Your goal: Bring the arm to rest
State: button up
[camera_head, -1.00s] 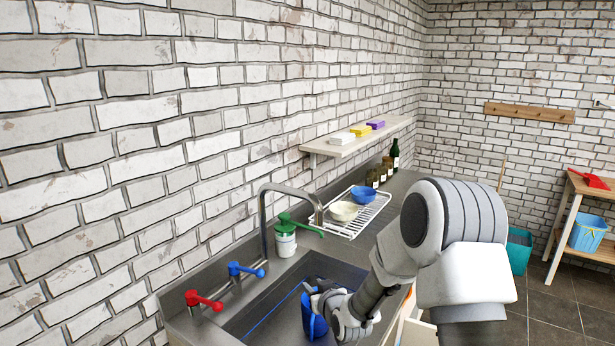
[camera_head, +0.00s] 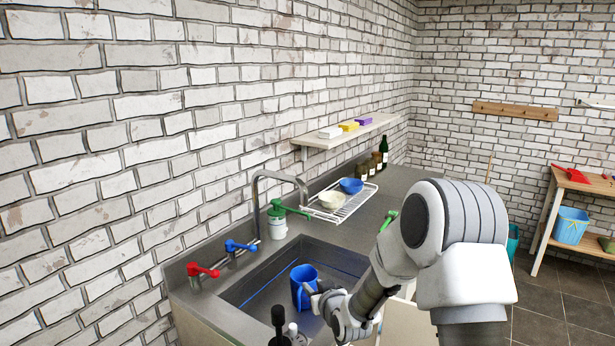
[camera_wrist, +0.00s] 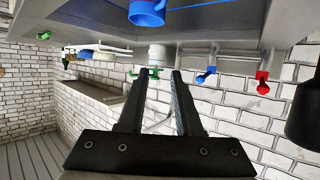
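My gripper (camera_wrist: 158,76) is open in the wrist view, with nothing between its two dark fingers. In the head view my gripper (camera_head: 313,291) is at the right side of a blue mug (camera_head: 304,284), over the sink (camera_head: 262,284). The mug stands upright in the sink. I cannot tell from the head view whether the fingers touch it. In the wrist view, which is upside down, the blue mug (camera_wrist: 147,12) is at the top edge, apart from the fingers. My arm hides the right part of the sink.
Red (camera_head: 203,270) and blue (camera_head: 241,246) taps and a curved faucet (camera_head: 258,190) edge the sink. A green-topped jar (camera_head: 278,228) and a dish rack (camera_head: 345,206) with bowls stand behind. A black-topped item (camera_head: 279,325) is in front. A shelf (camera_head: 345,134) is on the wall.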

jog(key=s+d+r+m+g+h+b, duration=0.1)
jog(key=s+d+r+g+h, duration=0.1)
jog(key=s+d+r, duration=0.4)
jog(key=s+d+r+g+h, duration=0.2)
jog(key=s+d+r, duration=0.1)
jog(key=s+r, duration=0.6)
jog(key=s+d+r+m+g, duration=0.1)
jog(key=s, duration=1.1)
jog(key=s+d+r+m+g, duration=0.1)
jog(key=s+d+g, duration=0.1)
jog(key=s, duration=1)
jog(key=shift+s+d+r+m+b, duration=0.15)
jog(key=shift+d+r+m+b, duration=0.15)
jog(key=shift+m+b, duration=0.15)
jog(key=shift+d, duration=0.1)
